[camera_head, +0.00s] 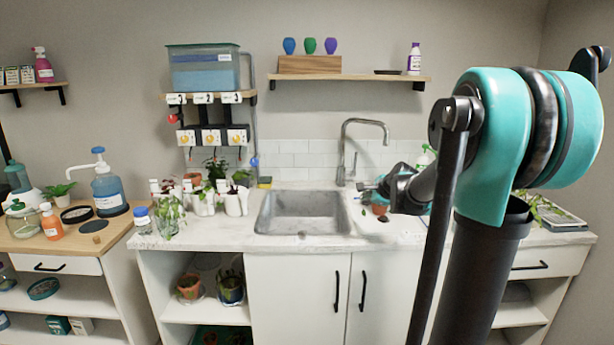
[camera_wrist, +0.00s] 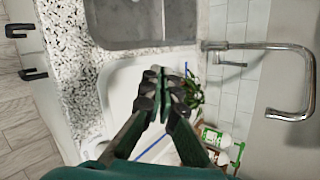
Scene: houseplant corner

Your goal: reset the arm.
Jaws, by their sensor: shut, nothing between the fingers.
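My arm, teal and black, fills the right side of the head view. Its far end reaches down over the counter right of the sink, where my gripper is small and partly hidden by my own arm links. In the wrist view my gripper (camera_wrist: 164,80) points away from the camera with its dark fingers together and nothing between them. Below the fingertips lies a white surface like a tray (camera_wrist: 125,78) beside the sink (camera_wrist: 150,22). I cannot tell the gap between fingertips and surface.
The faucet (camera_head: 357,140) rises behind the sink (camera_head: 300,212). A small terracotta pot (camera_head: 379,210) stands on the counter near my arm's end. White planters (camera_head: 236,203) stand left of the sink. A shelf (camera_head: 350,79) hangs above. The front counter edge is clear.

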